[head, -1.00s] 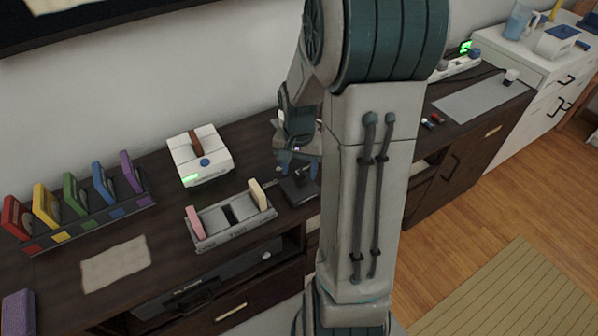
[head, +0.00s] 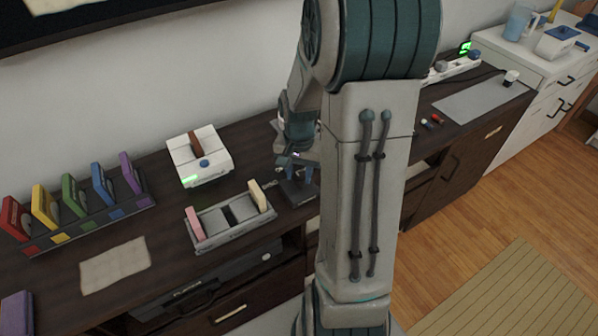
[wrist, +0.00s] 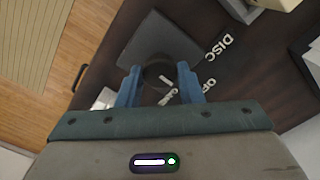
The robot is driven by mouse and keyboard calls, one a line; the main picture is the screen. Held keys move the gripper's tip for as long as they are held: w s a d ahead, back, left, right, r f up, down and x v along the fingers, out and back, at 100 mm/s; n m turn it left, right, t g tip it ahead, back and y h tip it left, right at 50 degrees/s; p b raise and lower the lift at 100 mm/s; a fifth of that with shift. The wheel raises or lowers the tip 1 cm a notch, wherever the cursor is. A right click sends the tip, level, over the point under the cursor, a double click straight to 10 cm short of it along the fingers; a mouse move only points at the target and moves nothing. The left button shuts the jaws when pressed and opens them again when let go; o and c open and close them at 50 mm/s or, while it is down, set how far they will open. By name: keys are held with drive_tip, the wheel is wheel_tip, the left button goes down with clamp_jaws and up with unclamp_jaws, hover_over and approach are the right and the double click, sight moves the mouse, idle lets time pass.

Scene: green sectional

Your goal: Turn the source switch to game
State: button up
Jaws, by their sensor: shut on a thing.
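The source switch is a dark square box (head: 300,193) on the dark cabinet top, right of the cartridge holder in the head view. In the wrist view its plate (wrist: 165,38) fills the upper middle. A dark round knob (wrist: 158,76) with a white pointer mark sits between my blue fingers. My gripper (wrist: 159,72) is shut on the knob, one finger on each side. White labels read DISC (wrist: 219,47) and, partly covered, OFF (wrist: 208,84). I see no readable game label; my fingers and palm cover part of the switch. In the head view my gripper (head: 297,165) is over the box.
Left of the switch stand a grey holder (head: 236,235) with a pink and a cream piece, and a white console (head: 200,155) with a green light. A rack of coloured cartridges (head: 85,232) stands farther left. The cabinet's front edge is close to the switch.

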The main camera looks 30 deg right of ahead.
sight(299, 177)
drive_tip(key=m+b, duration=0.1)
drive_tip(key=m, duration=0.3)
drive_tip(key=shift+m, duration=2.3)
drive_tip(key=o, duration=1)
drive_tip(key=shift+c, duration=0.2)
drive_tip(key=shift+r, duration=0.1)
wheel_tip(299, 177, up, 14)
drive_tip(key=p, duration=0.2)
